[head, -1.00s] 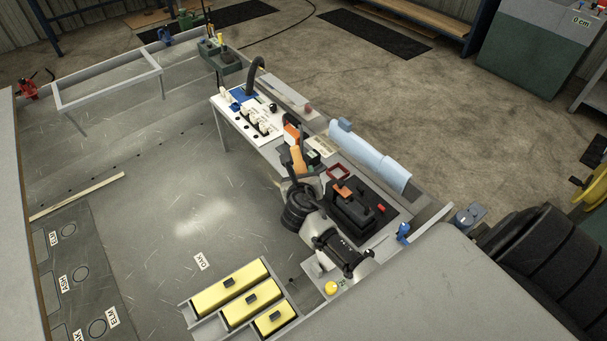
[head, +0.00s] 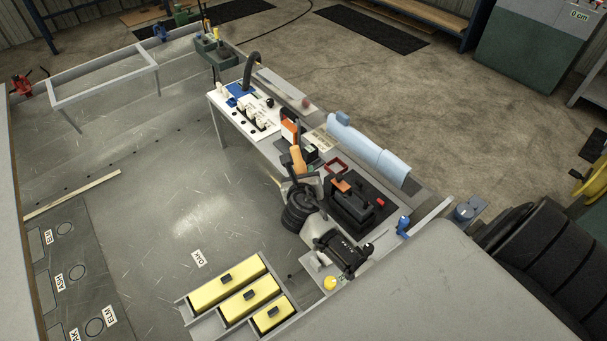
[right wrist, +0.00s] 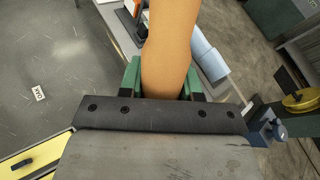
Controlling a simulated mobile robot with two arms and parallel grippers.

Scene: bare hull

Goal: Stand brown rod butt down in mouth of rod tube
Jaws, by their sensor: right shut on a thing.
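My right gripper (head: 298,172) is shut on a thick, rounded orange-brown piece (head: 297,156), which I take for the brown rod. It stands up from the jaws, slightly tilted. In the right wrist view the piece (right wrist: 170,45) fills the space between the green finger pads (right wrist: 162,80); its far end is cut off by the frame's top edge. The part below the jaws is hidden. I cannot pick out the rod tube with certainty. A dark green-grey box (head: 228,59) with upright pieces is at the far corner of the hull. My left gripper is not in view.
A black case (head: 350,203) lies right of the gripper on the side bench. A white panel (head: 222,103) with small parts and a light blue roll (head: 365,148) are beyond it. Yellow bars (head: 228,285) sit in a rack at the front. The hull floor (head: 190,205) has clear room.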

